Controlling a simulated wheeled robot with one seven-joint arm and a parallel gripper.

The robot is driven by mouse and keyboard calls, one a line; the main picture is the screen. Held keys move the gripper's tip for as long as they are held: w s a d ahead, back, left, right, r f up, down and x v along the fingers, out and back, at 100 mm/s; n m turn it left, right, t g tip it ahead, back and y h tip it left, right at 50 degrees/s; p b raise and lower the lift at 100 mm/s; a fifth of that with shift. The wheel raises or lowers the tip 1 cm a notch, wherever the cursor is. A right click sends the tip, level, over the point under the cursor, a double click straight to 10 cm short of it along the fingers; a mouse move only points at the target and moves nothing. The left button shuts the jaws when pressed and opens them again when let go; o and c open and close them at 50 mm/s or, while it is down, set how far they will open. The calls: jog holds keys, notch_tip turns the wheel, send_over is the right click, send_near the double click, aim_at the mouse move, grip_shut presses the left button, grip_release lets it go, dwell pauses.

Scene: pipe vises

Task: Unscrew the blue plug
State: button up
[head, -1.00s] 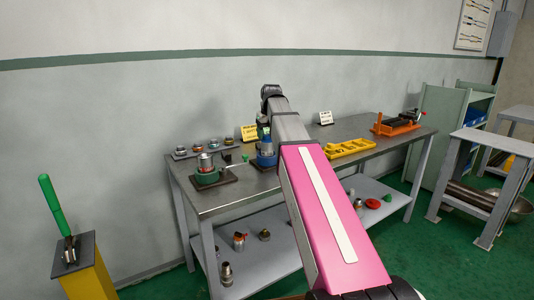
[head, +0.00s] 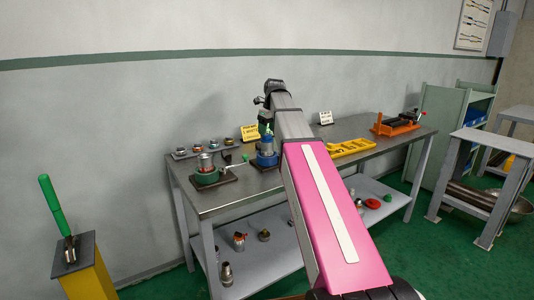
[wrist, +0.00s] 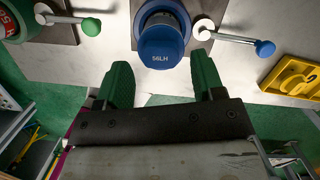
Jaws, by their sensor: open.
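The blue plug (wrist: 162,48), marked "S6LH", sits in the blue vise on the bench, near the top middle of the wrist view. In the head view, the blue vise (head: 266,160) stands beyond my arm, with the plug partly hidden by my gripper. My gripper (wrist: 161,63) is open, its two green fingers on either side of the plug's near edge. It holds nothing, and I cannot tell whether a finger touches the plug. In the head view my gripper (head: 267,127) is over the blue vise, pointing down.
A green vise (head: 207,177) with a red-marked fitting stands left of the blue one. The blue vise's ball-ended lever (wrist: 235,39) sticks out right. A yellow tray (head: 350,147) and orange vise (head: 397,128) are farther right. A rack of fittings (head: 198,149) stands behind.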

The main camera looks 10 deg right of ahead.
jog(key=n, duration=0.5)
jog(key=shift+w+g+y, duration=0.1)
jog(key=shift+g+y, duration=0.2)
jog(key=shift+g, duration=0.1)
jog(key=n, duration=0.3)
jog(key=shift+w+g, duration=0.1)
jog(key=shift+g, duration=0.2)
jog(key=n, duration=0.3)
jog(key=shift+n+g, duration=0.3)
jog(key=n, duration=0.4)
jog(key=shift+w+g, duration=0.1)
jog(key=shift+g, duration=0.3)
jog(key=n, duration=0.4)
jog(key=shift+g, duration=0.3)
jog(key=n+h, duration=0.1)
jog(key=n, duration=0.2)
jog(key=shift+a+n, duration=0.1)
jog(key=shift+n, duration=0.2)
jog(key=n, duration=0.4)
jog(key=shift+f+h, duration=0.1)
jog(key=shift+h, duration=0.3)
jog(key=shift+n+h, duration=0.4)
jog(key=shift+n, duration=1.7)
jog(key=shift+f, duration=0.15)
